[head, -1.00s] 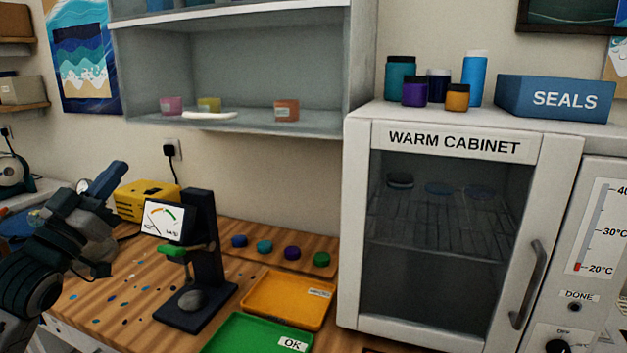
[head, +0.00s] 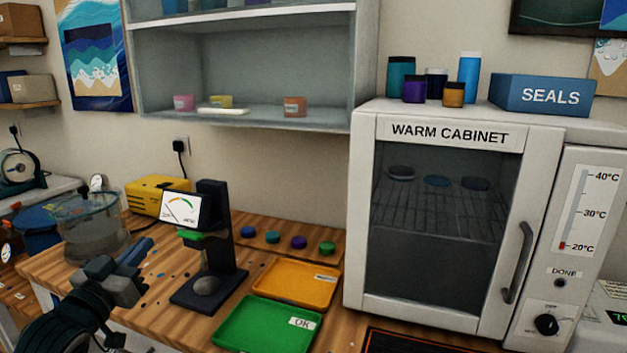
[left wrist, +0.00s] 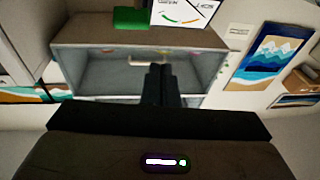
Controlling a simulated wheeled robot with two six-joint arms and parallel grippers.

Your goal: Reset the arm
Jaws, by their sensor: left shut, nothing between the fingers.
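My left gripper (head: 138,254) is at the lower left of the head view, above the left part of the wooden bench (head: 150,310). It is shut and holds nothing. In the left wrist view its fingers (left wrist: 161,75) are together, with the grey wall shelf behind them. My right gripper is in neither view.
A dark gauge stand (head: 212,245) stands on the bench right of my left gripper. A clear pot (head: 92,228) is behind the gripper. A green OK tray (head: 262,328) and an orange tray (head: 298,287) lie before the closed warm cabinet (head: 445,130).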

